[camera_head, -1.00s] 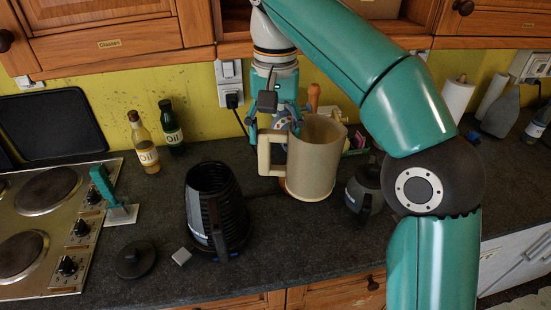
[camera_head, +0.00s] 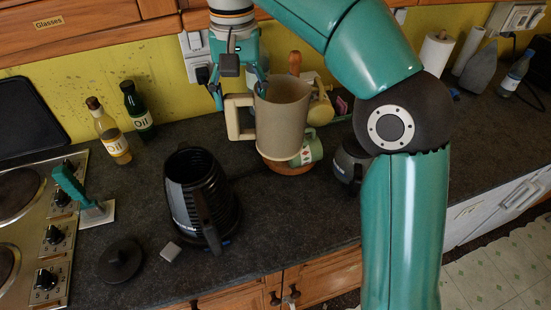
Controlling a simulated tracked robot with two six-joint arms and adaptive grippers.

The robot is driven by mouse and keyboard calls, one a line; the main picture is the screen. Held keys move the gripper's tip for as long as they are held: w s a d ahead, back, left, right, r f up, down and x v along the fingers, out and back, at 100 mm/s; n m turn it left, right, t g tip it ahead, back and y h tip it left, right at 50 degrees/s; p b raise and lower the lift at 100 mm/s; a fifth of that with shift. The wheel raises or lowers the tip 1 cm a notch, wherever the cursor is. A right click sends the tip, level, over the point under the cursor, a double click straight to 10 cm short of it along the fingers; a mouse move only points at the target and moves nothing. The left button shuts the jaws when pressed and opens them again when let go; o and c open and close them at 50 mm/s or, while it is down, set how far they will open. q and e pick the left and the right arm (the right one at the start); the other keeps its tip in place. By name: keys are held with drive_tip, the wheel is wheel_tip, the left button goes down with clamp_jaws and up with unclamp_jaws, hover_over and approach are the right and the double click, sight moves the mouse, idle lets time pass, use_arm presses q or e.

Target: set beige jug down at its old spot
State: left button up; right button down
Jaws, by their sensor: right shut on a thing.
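The beige jug (camera_head: 284,122) is upright in the head view, its handle to the left. My right gripper (camera_head: 240,94) is at the jug's upper left and is shut on it, near the handle and rim. The jug appears held above the counter (camera_head: 262,215), with its base overlapping a reddish-brown round item (camera_head: 286,167) and a cream-and-green mug (camera_head: 309,150). The jug hides parts of both. My left gripper is not in view.
A black ribbed kettle (camera_head: 183,185) stands left of the jug, with a dark lid (camera_head: 120,261) in front. A dark pot (camera_head: 347,163) is to the right, close to my arm. Oil bottles (camera_head: 111,134) stand at the back left. The front counter is mostly clear.

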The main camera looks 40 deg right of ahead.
drive_tip(key=s+d+f+b, duration=0.2)
drive_tip(key=f, duration=0.6)
drive_tip(key=s+d+f+n+b, duration=0.1)
drive_tip(key=s+d+f+b, duration=0.1)
drive_tip(key=f, duration=0.6)
drive_tip(key=shift+d+f+n, duration=0.3)
drive_tip(key=shift+d+f, duration=0.05)
drive_tip(key=shift+d, duration=0.1)
wheel_tip(320, 180, down, 6)
drive_tip(key=b, duration=0.4)
drive_tip(key=shift+r, duration=0.2)
drive_tip(key=shift+f+b, duration=0.5)
drive_tip(key=shift+f, duration=0.2)
idle(1.0)
